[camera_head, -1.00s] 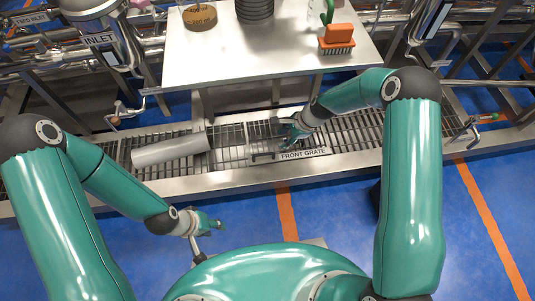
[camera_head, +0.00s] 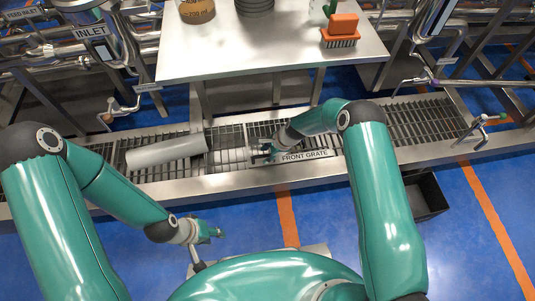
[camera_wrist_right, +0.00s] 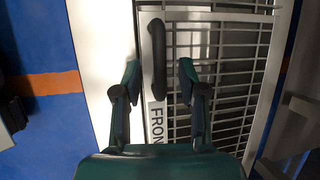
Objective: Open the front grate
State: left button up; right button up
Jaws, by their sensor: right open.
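The front grate (camera_head: 231,138) is a metal grid in the trough below the table, with its label plate (camera_head: 304,156) along the near edge. It also shows in the right wrist view (camera_wrist_right: 230,75). Its dark bar handle (camera_wrist_right: 158,58) lies at the near edge; in the right wrist view it appears between my fingertips, not gripped. My right gripper (camera_wrist_right: 158,72) is open over this handle; in the head view it is at the grate's near edge (camera_head: 265,150). The grate lies flat. My left gripper (camera_head: 213,233) hangs in front of the trough; its jaws are too small to tell.
A grey cylinder (camera_head: 166,151) lies across the trough grating left of the handle. A dark bin (camera_head: 429,197) sits on the blue floor at right.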

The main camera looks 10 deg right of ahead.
grip_shut()
dwell(0.4)
jog(key=shift+w+r, duration=0.15)
jog(key=shift+r, duration=0.3)
jog(key=w+r, duration=0.7)
jog(key=r, duration=0.3)
jog(key=shift+w, duration=0.35)
pick_arm(q)
jog(key=shift+c, duration=0.2)
pick_arm(e)
jog(key=shift+d, duration=0.15)
